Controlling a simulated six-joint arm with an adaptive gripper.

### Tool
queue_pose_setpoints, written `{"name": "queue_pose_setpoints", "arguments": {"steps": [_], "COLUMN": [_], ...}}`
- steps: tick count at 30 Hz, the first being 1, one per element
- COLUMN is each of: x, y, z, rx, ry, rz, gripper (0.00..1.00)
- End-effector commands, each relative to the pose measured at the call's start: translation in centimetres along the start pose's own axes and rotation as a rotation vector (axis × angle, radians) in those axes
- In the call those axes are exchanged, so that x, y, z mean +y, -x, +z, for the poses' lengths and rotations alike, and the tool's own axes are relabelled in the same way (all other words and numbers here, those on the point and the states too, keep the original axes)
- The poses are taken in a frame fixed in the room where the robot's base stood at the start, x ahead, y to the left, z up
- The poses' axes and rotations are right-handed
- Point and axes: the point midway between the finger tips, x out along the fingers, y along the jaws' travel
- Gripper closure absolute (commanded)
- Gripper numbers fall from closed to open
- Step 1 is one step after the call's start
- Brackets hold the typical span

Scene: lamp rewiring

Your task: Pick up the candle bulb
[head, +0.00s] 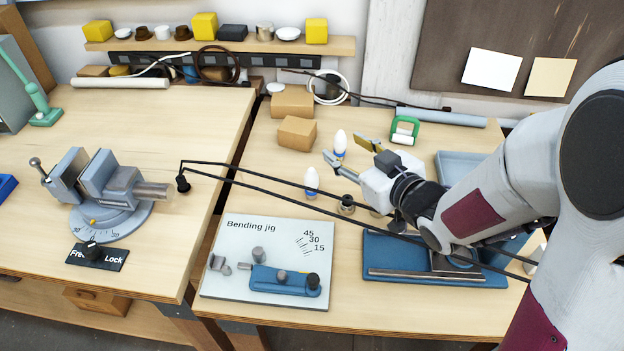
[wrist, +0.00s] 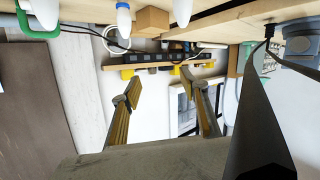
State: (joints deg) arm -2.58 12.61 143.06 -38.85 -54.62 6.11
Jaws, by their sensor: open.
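Two white candle-shaped bulbs with blue bases stand upright on the right bench in the head view. One bulb (head: 340,140) is farther back, by my gripper; the other bulb (head: 311,178) is nearer the bending jig. Both also show at the top of the upside-down wrist view, one at the left (wrist: 124,20) and one at the right (wrist: 182,11). I cannot tell which is the task's candle bulb. My gripper (head: 348,151) is open above the bench, close to the far bulb in the picture. In the wrist view its fingers (wrist: 158,88) are apart with nothing between them.
A bending jig (head: 235,265) lies in front, with a vise (head: 110,190) on the left bench. A black bent rod or cord (head: 260,180) crosses near the bulbs. Cardboard boxes (head: 296,133) and a green tape dispenser (head: 405,130) stand behind. A blue tray (head: 385,250) lies under my arm.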

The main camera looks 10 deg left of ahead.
Motion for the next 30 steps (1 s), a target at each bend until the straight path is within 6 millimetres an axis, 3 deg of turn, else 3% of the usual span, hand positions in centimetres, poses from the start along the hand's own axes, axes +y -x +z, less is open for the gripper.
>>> {"name": "queue_pose_setpoints", "arguments": {"steps": [9, 15, 21, 30], "x": [-3.5, -4.9, -5.3, -5.3], "y": [-2.3, -2.9, -3.0, -3.0], "z": [6.2, 9.3, 10.3, 10.3], "rx": [-0.054, -0.094, -0.111, -0.111], "ry": [-0.07, -0.105, -0.115, -0.115], "rz": [-0.109, -0.145, -0.154, -0.153], "gripper": [0.56, 0.56, 0.56, 0.56]}}
